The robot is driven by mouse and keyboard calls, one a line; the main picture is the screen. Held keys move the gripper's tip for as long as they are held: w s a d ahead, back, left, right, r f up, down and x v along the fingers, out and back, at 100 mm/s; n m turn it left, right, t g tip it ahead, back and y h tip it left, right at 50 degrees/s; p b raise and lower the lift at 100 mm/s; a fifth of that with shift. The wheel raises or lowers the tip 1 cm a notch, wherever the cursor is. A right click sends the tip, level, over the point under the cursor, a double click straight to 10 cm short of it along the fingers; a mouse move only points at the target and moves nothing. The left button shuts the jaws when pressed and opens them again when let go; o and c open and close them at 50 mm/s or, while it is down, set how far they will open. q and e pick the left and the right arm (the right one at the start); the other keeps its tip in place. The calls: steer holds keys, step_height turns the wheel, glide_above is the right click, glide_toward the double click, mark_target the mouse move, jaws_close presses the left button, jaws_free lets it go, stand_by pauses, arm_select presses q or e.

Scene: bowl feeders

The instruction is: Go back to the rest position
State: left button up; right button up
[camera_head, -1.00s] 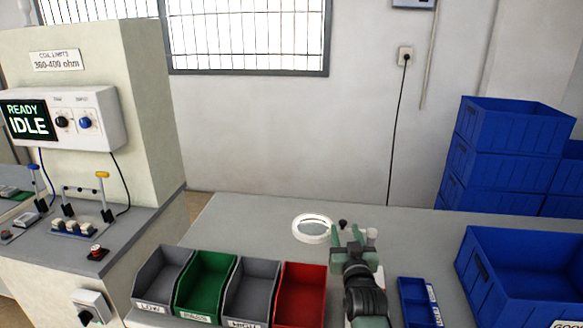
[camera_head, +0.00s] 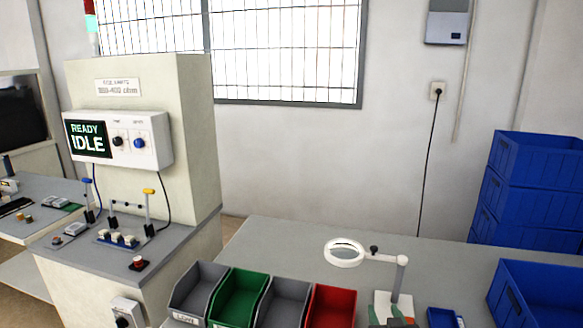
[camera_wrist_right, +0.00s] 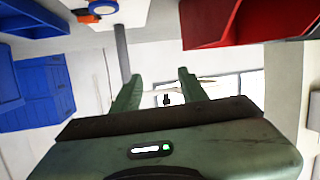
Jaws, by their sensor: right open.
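My right gripper (camera_head: 393,320) shows only as green fingertips at the bottom edge of the head view, in front of the magnifier lamp's base. In the right wrist view its two green fingers (camera_wrist_right: 158,88) stand apart with nothing between them. The rest of my right arm is below the head view. My left gripper is not in view.
A magnifier lamp (camera_head: 344,253) stands on the grey table (camera_head: 290,238). Grey, green (camera_head: 238,298) and red (camera_head: 332,307) bins line the front. Blue crates (camera_head: 535,187) are at the right. A test station (camera_head: 137,200) reading "READY IDLE" is at the left.

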steer(key=s+f+n+g, duration=0.1)
steer(key=s+f+g, duration=0.25)
steer(key=s, duration=0.45)
steer(key=s+f+g, duration=0.2)
steer(key=s+f, duration=0.3)
steer(key=s, duration=0.3)
steer(key=s+a+n+g+y, duration=0.1)
steer(key=s+g, duration=0.2)
steer(key=s, duration=0.8)
steer(key=s+a+g, duration=0.2)
steer(key=s+g, duration=0.1)
steer(key=s, duration=0.8)
step_height(320, 180, down, 28)
steer(key=s+g, duration=0.1)
steer(key=s, duration=0.1)
steer(key=s+d+f, duration=0.1)
steer(key=s+f, duration=0.6)
steer(key=s, duration=0.1)
steer(key=s+d+f+g, duration=0.1)
steer(key=s+d+f, duration=0.1)
steer(key=s+f, duration=0.6)
steer(key=shift+s+d+f+n, duration=0.2)
steer(key=shift+s+d+n, duration=0.05)
steer(key=shift+s+n, duration=0.2)
